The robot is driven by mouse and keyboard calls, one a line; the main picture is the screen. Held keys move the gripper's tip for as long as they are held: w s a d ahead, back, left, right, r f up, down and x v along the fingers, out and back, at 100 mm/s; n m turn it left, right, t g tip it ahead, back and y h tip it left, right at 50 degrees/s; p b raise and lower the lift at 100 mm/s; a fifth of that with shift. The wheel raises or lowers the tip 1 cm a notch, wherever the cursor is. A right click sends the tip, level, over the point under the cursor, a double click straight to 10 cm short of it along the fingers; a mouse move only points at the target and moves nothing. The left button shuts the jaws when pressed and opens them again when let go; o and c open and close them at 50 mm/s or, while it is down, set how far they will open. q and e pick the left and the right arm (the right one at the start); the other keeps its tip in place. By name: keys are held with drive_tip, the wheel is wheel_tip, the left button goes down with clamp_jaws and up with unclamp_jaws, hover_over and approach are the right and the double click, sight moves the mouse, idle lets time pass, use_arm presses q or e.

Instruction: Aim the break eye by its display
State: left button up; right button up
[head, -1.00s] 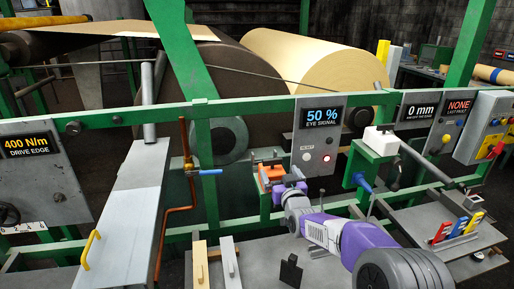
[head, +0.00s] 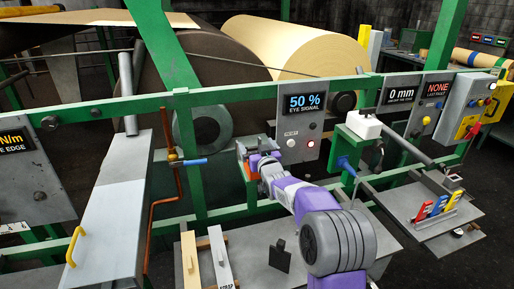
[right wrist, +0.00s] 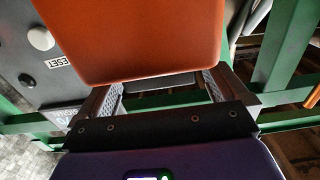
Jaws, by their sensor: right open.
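The break eye, an orange block (head: 241,153), sits on the green frame left of the display panel and is partly covered by my right gripper (head: 252,156). In the right wrist view the orange block (right wrist: 130,38) is large, at the fingertips of my open right gripper (right wrist: 160,90). I cannot tell whether a finger touches it. The eye signal display (head: 305,103) reads 50 %. The reset button (right wrist: 40,38) also shows in the right wrist view. My left gripper is out of view.
A copper pipe with a blue-handled valve (head: 190,162) stands left of the eye. A green bracket with a white box (head: 364,126) and a blue knob is to the right. Large rolls (head: 288,50) are behind the green rail.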

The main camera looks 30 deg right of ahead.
drive_tip(key=c, duration=1)
drive_tip(key=shift+o, duration=0.2)
drive_tip(key=shift+m+g+h+b, duration=0.3)
drive_tip(key=shift+m+h+b, duration=0.25)
drive_tip(key=shift+h, duration=0.35)
drive_tip(key=shift+m+h, duration=0.25)
drive_tip(key=shift+h, duration=0.05)
drive_tip(key=o, duration=1)
drive_tip(key=shift+c, duration=0.2)
